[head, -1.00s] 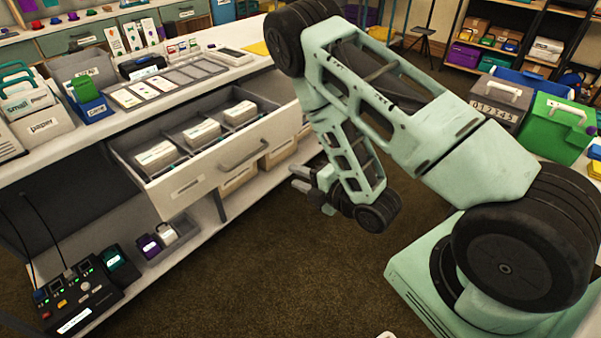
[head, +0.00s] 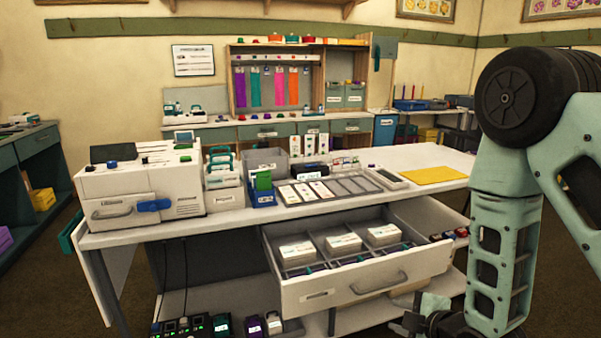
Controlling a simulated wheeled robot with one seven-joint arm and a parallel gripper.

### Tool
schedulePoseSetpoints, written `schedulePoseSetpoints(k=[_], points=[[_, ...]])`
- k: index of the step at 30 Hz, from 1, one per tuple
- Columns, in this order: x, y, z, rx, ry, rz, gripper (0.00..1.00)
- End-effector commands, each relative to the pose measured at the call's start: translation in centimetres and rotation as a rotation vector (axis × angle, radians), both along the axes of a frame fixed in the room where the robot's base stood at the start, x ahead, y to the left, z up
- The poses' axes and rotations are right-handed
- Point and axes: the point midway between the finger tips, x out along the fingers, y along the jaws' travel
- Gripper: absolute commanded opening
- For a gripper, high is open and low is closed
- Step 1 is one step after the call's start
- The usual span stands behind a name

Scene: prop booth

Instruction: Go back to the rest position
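My mint-green arm stands at the right of the head view, with its elbow high and its forearm hanging down. My gripper (head: 424,311) is at the bottom edge, in front of the right end of the open drawer (head: 372,283). It is small, dark and partly cut off by the frame, so I cannot tell whether its fingers are parted. I see nothing held in it. The drawer is pulled out of the white counter (head: 120,238) and holds white card stacks (head: 343,242) in its compartments.
On the counter stand a white machine (head: 135,190), labelled bins (head: 225,190), a card tray (head: 335,188) and a yellow sheet (head: 434,175). A lower shelf holds a black control box (head: 185,327). Brown floor shows at the left and far right.

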Motion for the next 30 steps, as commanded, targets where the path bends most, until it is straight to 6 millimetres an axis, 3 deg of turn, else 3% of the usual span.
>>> schedulePoseSetpoints(k=[1, 8, 15, 21, 24, 30], points=[[-0.2, 1.2, 1.5, 0.035, 0.055, -0.018, 0.32], [-4.2, 5.4, 6.0, 0.150, 0.388, -0.158, 0.32], [-11.8, 8.1, 11.7, 0.176, 0.708, -0.345, 0.32], [-19.2, 8.2, 16.3, 0.125, 0.905, -0.526, 0.32], [-22.0, 7.8, 17.9, 0.092, 0.962, -0.600, 0.32], [-24.7, 7.2, 19.2, 0.053, 1.008, -0.673, 0.32]])
